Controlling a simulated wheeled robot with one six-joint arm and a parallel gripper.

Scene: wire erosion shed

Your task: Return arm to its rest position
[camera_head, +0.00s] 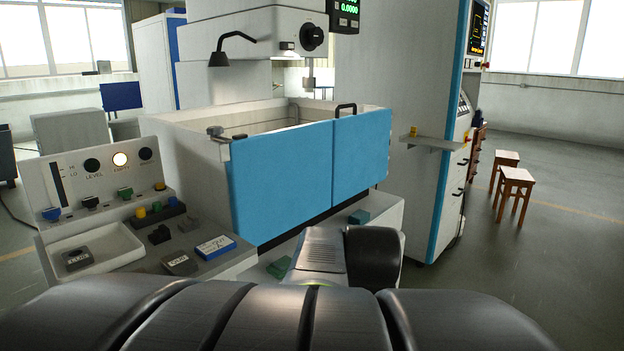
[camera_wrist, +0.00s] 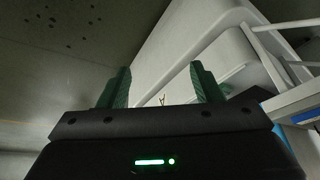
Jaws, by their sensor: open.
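My gripper (camera_wrist: 160,88) shows in the wrist view with its two green fingers apart and nothing between them. Behind the fingers are a grey floor and a pale, rounded panel or casing edge. In the head view my dark arm fills the bottom of the picture, with a grey and black link standing up in front of the machine's base. My gripper is hidden in the head view.
A machine tank with blue doors (camera_head: 282,180) stands ahead. A control panel (camera_head: 100,180) with a shelf of small labelled blocks is at the left. A tall white cabinet (camera_head: 395,90) and two wooden stools (camera_head: 515,180) are at the right. Open floor (camera_head: 560,250) lies at far right.

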